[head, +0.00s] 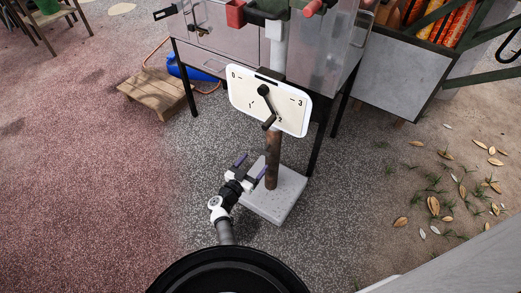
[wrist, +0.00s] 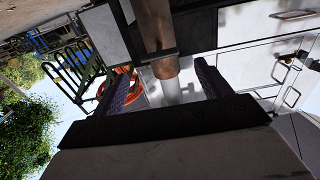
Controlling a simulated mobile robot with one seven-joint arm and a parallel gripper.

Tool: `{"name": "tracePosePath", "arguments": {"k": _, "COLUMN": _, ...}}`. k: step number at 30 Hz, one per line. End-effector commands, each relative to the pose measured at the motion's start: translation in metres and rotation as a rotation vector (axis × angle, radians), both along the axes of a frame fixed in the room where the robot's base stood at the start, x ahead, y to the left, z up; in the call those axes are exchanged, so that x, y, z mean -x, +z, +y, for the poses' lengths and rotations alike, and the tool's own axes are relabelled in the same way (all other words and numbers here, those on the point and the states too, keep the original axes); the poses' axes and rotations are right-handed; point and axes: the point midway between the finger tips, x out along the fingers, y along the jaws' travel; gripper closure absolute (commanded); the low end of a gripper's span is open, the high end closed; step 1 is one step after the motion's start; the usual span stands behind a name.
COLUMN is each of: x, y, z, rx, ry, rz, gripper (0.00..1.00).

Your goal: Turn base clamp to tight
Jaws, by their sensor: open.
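A cream dial plate (head: 290,97) stands on a rusty brown post (head: 272,160) set in a pale concrete block (head: 275,200). The plate has figures from 0 to 3. A dark lever (head: 264,92) on it runs down and slightly right, its brown grip end near the 2. No part is marked as base clamp or tight, so I cannot tell whether this dial is it. My gripper (head: 251,167) is open and empty, low beside the post and below the plate. In the wrist view the post (wrist: 155,25) shows beyond and between the spread fingers; contact is unclear.
A grey cabinet-like cart (head: 215,40) on dark legs stands behind the plate. A wooden step (head: 155,92) and a blue cylinder (head: 187,68) are at its left. A grey panel with a green frame (head: 403,82) is at the right.

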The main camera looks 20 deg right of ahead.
Motion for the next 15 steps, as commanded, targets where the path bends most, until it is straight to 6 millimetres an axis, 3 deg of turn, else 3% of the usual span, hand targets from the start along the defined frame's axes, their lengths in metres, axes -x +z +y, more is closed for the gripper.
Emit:
{"name": "tracePosePath", "arguments": {"k": 6, "x": 0.023, "y": 0.002, "z": 0.03, "rx": -0.001, "ry": 0.002, "rz": 0.002, "gripper": 0.24}}
{"name": "tracePosePath", "arguments": {"k": 15, "x": 0.032, "y": -0.001, "z": 0.04, "rx": 0.0, "ry": -0.001, "rz": 0.0, "gripper": 0.24}}
